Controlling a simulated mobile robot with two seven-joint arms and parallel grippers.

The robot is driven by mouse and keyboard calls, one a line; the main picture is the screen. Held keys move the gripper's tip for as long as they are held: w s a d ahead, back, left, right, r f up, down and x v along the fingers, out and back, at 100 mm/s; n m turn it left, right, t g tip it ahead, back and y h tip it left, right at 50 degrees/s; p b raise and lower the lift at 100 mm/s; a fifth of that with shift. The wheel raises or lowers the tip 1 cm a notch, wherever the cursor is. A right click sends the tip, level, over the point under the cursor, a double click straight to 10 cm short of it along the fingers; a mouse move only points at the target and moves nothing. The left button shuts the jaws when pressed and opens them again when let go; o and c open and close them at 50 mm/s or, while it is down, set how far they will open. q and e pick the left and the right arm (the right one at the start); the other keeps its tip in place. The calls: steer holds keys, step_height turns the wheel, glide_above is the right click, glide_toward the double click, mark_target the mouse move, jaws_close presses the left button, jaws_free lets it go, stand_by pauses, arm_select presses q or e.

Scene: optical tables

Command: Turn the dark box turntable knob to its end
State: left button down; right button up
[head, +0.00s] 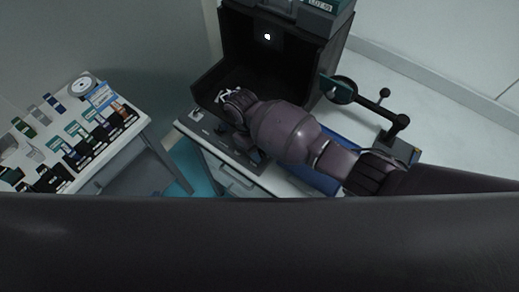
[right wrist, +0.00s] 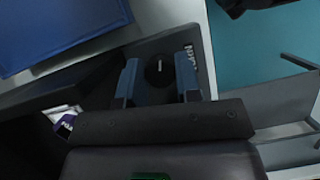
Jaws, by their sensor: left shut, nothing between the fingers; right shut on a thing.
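The dark box (head: 287,50) stands open-fronted at the upper middle of the head view, with a small bright light on its back wall. Its grey front panel (head: 215,136) runs along the table edge. In the right wrist view, the round dark turntable knob (right wrist: 158,68) sits on this panel beside white lettering. My right gripper (right wrist: 158,82) has one finger on each side of the knob and is shut on it. In the head view my right arm hides the knob and the fingertips. My left gripper is not in view.
A second table (head: 62,140) with several small optical parts stands at the left. A black jointed stand (head: 385,112) is right of the box. A blue sheet (right wrist: 55,32) lies close by. One of my arm links crosses the bottom of the head view.

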stand_by(0.5)
steer(key=o, duration=0.9)
